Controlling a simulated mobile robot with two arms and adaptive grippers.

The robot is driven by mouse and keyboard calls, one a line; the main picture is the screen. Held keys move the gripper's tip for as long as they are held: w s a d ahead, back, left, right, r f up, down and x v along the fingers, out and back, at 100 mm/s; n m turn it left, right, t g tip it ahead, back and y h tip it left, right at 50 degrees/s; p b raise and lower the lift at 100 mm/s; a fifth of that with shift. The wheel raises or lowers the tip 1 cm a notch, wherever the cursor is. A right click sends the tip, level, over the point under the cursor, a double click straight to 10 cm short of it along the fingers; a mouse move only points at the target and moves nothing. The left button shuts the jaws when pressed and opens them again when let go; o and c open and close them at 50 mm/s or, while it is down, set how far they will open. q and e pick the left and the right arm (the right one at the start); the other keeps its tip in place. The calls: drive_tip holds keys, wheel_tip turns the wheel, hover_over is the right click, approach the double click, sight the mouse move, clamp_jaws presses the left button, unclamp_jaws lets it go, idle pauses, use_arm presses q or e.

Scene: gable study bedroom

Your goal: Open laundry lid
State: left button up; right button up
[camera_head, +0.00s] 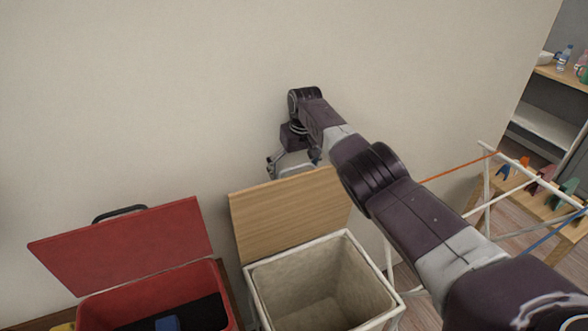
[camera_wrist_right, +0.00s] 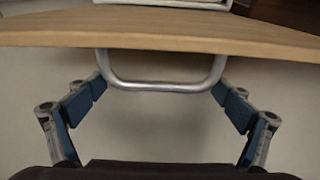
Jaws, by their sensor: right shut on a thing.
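The laundry hamper (camera_head: 373,262) is a white-framed bin with a beige fabric lining. Its wooden lid (camera_head: 285,212) stands steeply raised at the back, near the wall, and the empty-looking inside shows. My right gripper (camera_head: 290,167) is behind the lid's upper edge. The lid's wooden edge (camera_wrist_right: 160,35) spans that view. My left gripper is not in view.
A red box (camera_head: 130,245) with its lid raised stands left of the hamper, with dark and blue items inside. A white drying rack (camera_head: 486,195) with coloured lines is at the right. A wooden shelf (camera_head: 560,75) with bottles is behind it.

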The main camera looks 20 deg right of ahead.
drive_tip(key=shift+w+r, duration=0.1)
drive_tip(key=o, duration=1.3)
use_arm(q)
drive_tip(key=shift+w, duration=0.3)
use_arm(e)
drive_tip(key=v, duration=1.2)
